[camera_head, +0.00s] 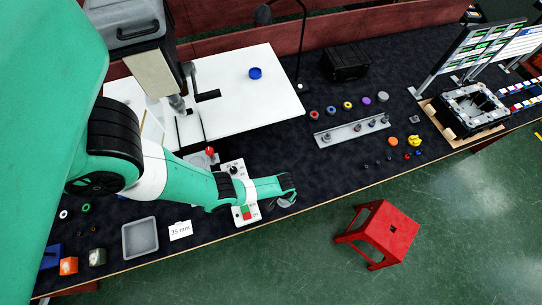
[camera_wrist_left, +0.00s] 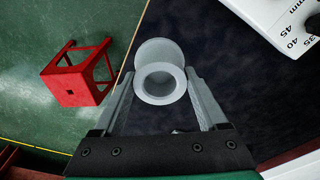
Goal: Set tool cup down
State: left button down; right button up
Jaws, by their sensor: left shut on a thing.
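My left gripper (camera_wrist_left: 165,100) is shut on a light grey round cup (camera_wrist_left: 158,80), seen from above in the left wrist view with its open rim between the two fingers. In the head view my left arm reaches from the left to the front edge of the dark bench, and a grey part of the cup (camera_head: 286,203) shows just below the arm's end. The left gripper's fingers are mostly hidden there. Whether the cup touches the bench top cannot be told. My right gripper is in neither view.
A grey tray (camera_head: 140,238) lies further left. A red stool (camera_head: 380,232) stands on the floor. Dark bench right of the gripper is clear up to a metal rail (camera_head: 352,132).

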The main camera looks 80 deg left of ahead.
pick_arm(q)
jog(key=shift+s+a, duration=0.2)
jog(key=shift+a, duration=0.05)
jog(key=w+a+f+b, duration=0.2)
jog(key=a+f+b, duration=0.1)
jog(key=b, duration=0.2)
jog(key=w+a+f+b, duration=0.3)
jog(key=a+b, duration=0.1)
jog(key=b, duration=0.1)
jog(key=w+a+f+b, duration=0.2)
jog(key=a+f+b, duration=0.1)
jog(key=b, duration=0.3)
jog(key=shift+w+a+f, duration=0.25)
jog(key=shift+w+f, duration=0.05)
jog(key=shift+w, duration=0.1)
jog(key=shift+w+a, duration=0.1)
jog(key=shift+a, duration=0.05)
jog(key=shift+r, duration=0.1)
jog(key=f+b, duration=0.4)
jog(key=shift+w+a+b, duration=0.15)
jog(key=shift+a+b, duration=0.05)
jog(key=shift+b, duration=0.1)
jog(key=shift+r, duration=0.2)
jog(key=shift+f, duration=0.1)
